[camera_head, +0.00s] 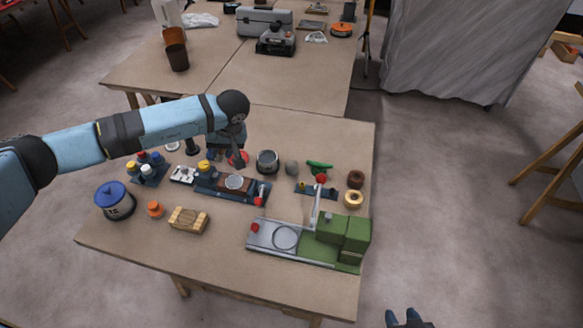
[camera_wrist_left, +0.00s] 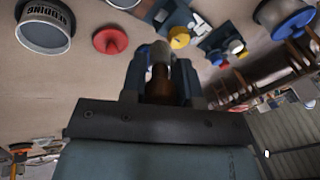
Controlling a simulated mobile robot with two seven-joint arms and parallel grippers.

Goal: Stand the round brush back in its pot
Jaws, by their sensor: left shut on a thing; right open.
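My left gripper (camera_head: 238,158) hangs over the back of the near table. In the left wrist view the left gripper (camera_wrist_left: 160,75) is shut on the round brush (camera_wrist_left: 160,82), whose brown part and paler end show between the fingers. The brush is mostly hidden by the fingers, and its tilt is hard to tell. A dark grey round pot (camera_head: 267,162) stands just right of the left gripper; the lettered pot (camera_wrist_left: 45,28) also shows in the left wrist view, apart from the brush. My right gripper (camera_head: 408,318) is open and empty at the bottom edge, off the table.
A red disc-like piece (camera_head: 243,155) lies close by the left gripper. A blue-lidded pot (camera_head: 114,200), a wooden block (camera_head: 188,220), a blue vise-like fixture (camera_head: 230,186) and a green machine (camera_head: 343,238) stand around. The table's front middle is fairly clear.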

